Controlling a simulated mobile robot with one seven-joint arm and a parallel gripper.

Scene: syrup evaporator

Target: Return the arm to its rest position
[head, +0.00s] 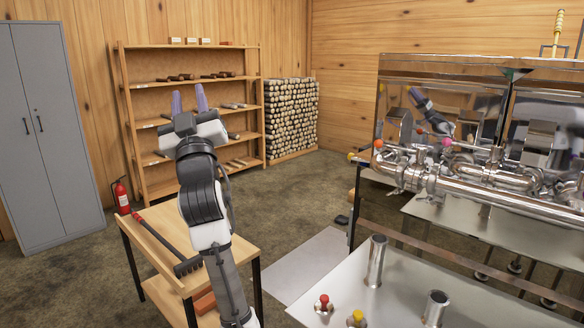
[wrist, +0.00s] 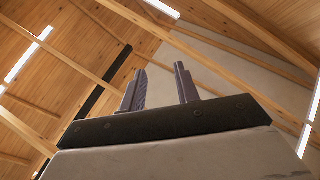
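My arm rises from the bottom of the head view, and my gripper (head: 188,102) is at its top, pointing up. Its two purple-grey fingers stand apart with nothing between them. In the wrist view my gripper (wrist: 160,88) also shows open and empty, with the wooden ceiling and its light strips behind it. It touches nothing that I can see. In the head view it overlaps the shelf unit (head: 128,128) in the background.
A wooden table (head: 160,238) with a black-headed rake (head: 160,240) stands left of my arm. The steel evaporator (head: 470,180) and a metal table (head: 385,300) with knobbed fittings are at right. A grey cabinet (head: 45,130), fire extinguisher (head: 121,197) and stacked firewood (head: 291,115) stand farther back.

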